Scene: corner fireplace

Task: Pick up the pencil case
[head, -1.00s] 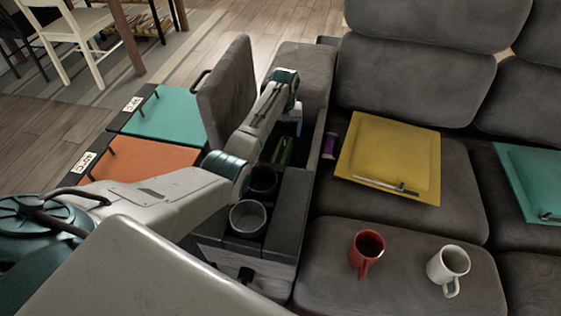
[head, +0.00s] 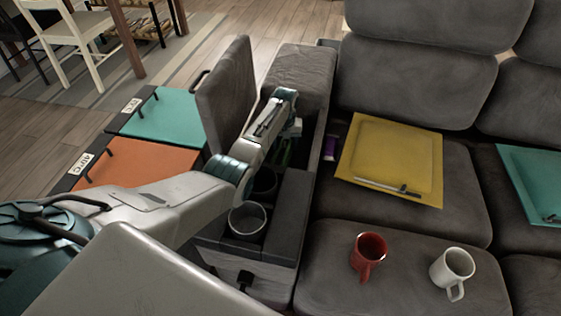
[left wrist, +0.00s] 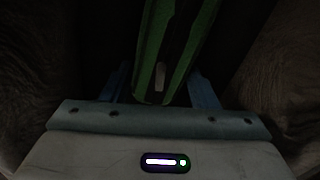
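A green and dark case (head: 282,156), which looks like the pencil case, lies in the open console compartment between the sofa seats. It is mostly hidden by my left arm in the head view. In the left wrist view the green case (left wrist: 170,55) extends between the two blue fingers of my left gripper (left wrist: 162,88). The fingers are apart, with a small dark gap on each side of the case. In the head view my left gripper (head: 290,130) is down in the compartment, its fingertips hidden. My right gripper is not in view.
The raised console lid (head: 226,92) stands left of the compartment. Cup holders hold a grey cup (head: 247,222). A yellow tray (head: 388,155), purple item (head: 331,148), red mug (head: 367,256) and white mug (head: 452,270) are on the seats to the right.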

